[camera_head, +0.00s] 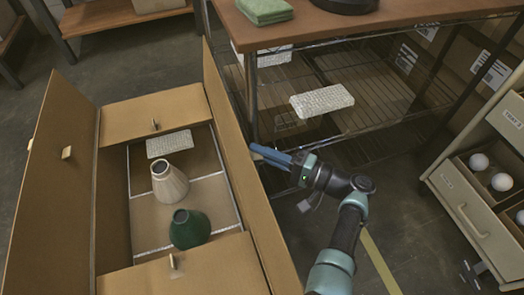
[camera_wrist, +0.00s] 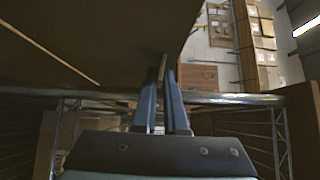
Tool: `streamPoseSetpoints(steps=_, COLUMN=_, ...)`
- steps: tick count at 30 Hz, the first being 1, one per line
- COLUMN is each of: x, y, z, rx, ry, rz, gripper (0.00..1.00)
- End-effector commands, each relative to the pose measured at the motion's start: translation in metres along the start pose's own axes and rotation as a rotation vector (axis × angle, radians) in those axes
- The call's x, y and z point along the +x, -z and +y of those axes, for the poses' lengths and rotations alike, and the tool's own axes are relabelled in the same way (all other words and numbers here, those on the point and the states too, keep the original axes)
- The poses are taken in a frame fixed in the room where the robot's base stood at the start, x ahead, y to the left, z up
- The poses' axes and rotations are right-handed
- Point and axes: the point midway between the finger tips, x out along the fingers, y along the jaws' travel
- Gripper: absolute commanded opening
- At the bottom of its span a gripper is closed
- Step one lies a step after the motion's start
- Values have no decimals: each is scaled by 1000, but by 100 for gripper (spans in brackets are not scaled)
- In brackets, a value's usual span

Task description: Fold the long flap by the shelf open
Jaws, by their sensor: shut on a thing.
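An open cardboard box (camera_head: 112,190) stands at the left. Its long flap by the shelf (camera_head: 232,135) stands up steeply along the box's right side; it also fills the upper left of the wrist view (camera_wrist: 90,40). My gripper (camera_head: 256,151) is at that flap's outer, shelf-facing side, near its middle. In the wrist view its blue fingers (camera_wrist: 166,80) are shut on a small tab (camera_wrist: 164,62) at the flap. The tab is hidden in the head view.
The opposite long flap (camera_head: 45,170) stands raised on the left. Short flaps lie across both box ends. Inside are a cream lamp shade (camera_head: 170,185), a green shade (camera_head: 189,229) and a white pad (camera_head: 169,143). A wire shelf (camera_head: 380,95) stands close right of my gripper.

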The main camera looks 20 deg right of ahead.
Motion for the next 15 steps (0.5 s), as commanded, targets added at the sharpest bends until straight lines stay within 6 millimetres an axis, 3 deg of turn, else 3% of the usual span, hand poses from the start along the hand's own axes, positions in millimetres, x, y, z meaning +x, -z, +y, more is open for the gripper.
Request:
streamPoseSetpoints(steps=5, x=-1, y=0, z=4, rx=3, ry=-8, rz=5, gripper=0)
streamPoseSetpoints(steps=6, x=-1, y=0, z=4, rx=3, ry=-8, rz=5, gripper=13)
streamPoseSetpoints(steps=10, x=-1, y=0, z=3, rx=3, ry=-7, rz=4, gripper=36)
streamPoseSetpoints(steps=15, x=-1, y=0, z=2, rx=2, ry=-5, rz=3, gripper=36)
